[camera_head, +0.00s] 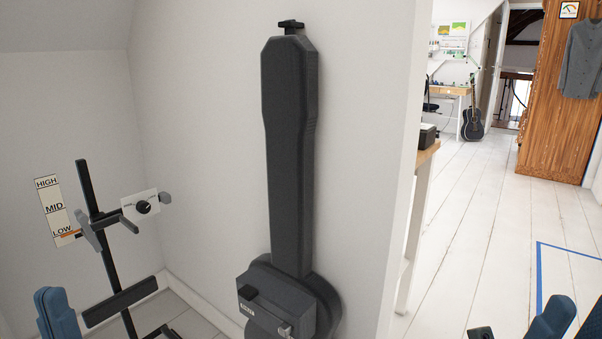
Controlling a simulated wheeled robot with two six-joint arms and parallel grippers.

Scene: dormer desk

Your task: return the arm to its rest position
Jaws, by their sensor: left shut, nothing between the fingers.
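My left gripper (54,308) shows at the bottom left edge as blue-grey fingers, shut and empty. It is beside the dark stand and apart from the wall. Several blue and dark parts of my right arm (552,318) poke in at the bottom right corner. Whether its gripper is open or shut does not show. The rest of both arms is out of view.
A tall dark case-like object (291,150) is at the wall in the centre. White floor (480,220) is open at the right, with blue tape (541,290).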

